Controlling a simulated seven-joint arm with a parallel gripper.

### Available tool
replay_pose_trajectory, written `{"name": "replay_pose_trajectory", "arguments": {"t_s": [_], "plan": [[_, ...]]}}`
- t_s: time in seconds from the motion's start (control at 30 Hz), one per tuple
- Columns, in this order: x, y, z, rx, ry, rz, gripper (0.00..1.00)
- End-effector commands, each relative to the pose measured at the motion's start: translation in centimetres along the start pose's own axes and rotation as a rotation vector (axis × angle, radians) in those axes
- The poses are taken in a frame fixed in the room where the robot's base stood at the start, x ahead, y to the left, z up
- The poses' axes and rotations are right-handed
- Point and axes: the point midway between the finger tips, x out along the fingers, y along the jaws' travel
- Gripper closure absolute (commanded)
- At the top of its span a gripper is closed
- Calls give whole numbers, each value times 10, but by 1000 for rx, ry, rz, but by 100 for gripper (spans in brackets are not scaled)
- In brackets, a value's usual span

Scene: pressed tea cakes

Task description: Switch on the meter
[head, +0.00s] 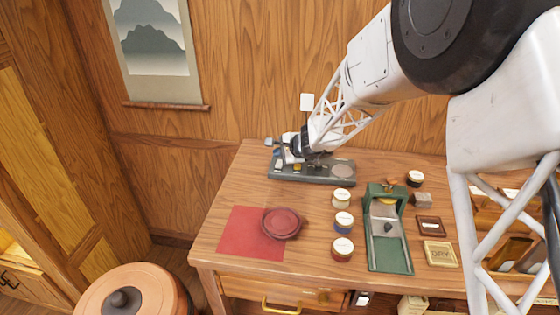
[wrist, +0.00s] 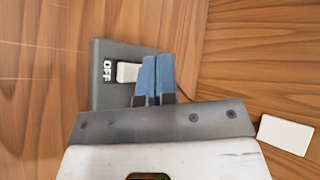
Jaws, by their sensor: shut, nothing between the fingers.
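The meter (head: 315,179) is a dark grey device at the back of the table, with a pale round disc on its right part. In the wrist view the meter (wrist: 105,94) shows a white OFF label (wrist: 107,71) and a white switch (wrist: 127,72) beside it. My gripper (head: 306,157) is over the left part of the meter in the head view. In the wrist view its blue fingers (wrist: 157,76) are shut together, empty, right beside the switch. I cannot tell whether they touch it. The fingers may hide part of the switch.
A red mat (head: 245,236) with a dark red round piece (head: 281,223) lies at front left. Several small jars (head: 342,221) and a green tray stand (head: 389,257) are to the right. A white plate (head: 307,101) is on the wall behind the meter.

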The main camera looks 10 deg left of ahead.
Motion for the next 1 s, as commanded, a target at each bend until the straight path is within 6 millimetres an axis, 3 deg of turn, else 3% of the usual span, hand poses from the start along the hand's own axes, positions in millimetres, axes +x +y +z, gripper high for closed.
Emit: {"name": "replay_pose_trajectory", "arguments": {"t_s": [0.5, 1.0], "plan": [[-25, -18, 18, -1, 0, -1, 100], [-29, -21, 21, -1, 0, 0, 100]]}}
